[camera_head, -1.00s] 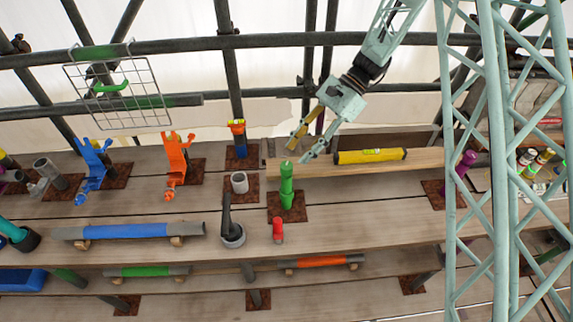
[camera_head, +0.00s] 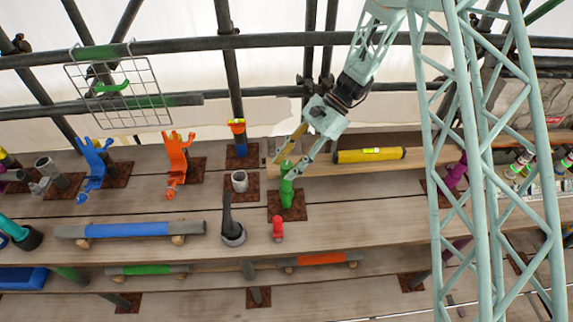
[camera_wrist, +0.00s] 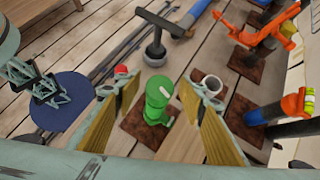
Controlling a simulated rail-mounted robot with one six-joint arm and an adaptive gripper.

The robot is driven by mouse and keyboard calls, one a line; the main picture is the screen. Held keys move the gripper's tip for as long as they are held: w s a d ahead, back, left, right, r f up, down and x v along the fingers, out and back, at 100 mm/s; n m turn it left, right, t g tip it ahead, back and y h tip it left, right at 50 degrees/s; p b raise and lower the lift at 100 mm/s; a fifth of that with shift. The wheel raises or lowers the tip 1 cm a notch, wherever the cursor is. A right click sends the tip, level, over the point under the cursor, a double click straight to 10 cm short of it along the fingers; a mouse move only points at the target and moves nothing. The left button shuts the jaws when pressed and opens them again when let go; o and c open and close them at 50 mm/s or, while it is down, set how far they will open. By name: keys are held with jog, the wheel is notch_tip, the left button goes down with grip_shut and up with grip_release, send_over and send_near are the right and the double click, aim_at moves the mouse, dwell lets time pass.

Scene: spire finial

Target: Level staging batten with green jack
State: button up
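The green jack (camera_head: 287,192) stands upright on a rusty square plate on the planks. In the wrist view its top (camera_wrist: 158,95) sits between my two fingers. My gripper (camera_head: 288,168) is open around the top of the jack, with a finger on either side. I cannot tell whether either finger touches it. The pale wooden staging batten (camera_head: 425,158) lies behind the jack, running left to right. A yellow spirit level (camera_head: 368,155) rests on the batten. The batten's left end is partly hidden behind my gripper.
A grey cup (camera_head: 240,181), a black-handled tool (camera_head: 230,220) and a small red-topped item (camera_head: 278,228) stand close to the jack. An orange clamp (camera_head: 176,155) and a blue clamp (camera_head: 93,165) stand farther left. Steel tubes cross behind. A wire basket (camera_head: 118,90) hangs at upper left.

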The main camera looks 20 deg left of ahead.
jog(key=shift+c, duration=0.5)
jog(key=c, duration=0.7)
jog(key=shift+c, duration=0.2)
jog(key=shift+n+g+h, duration=0.3)
jog(key=shift+n, duration=0.2)
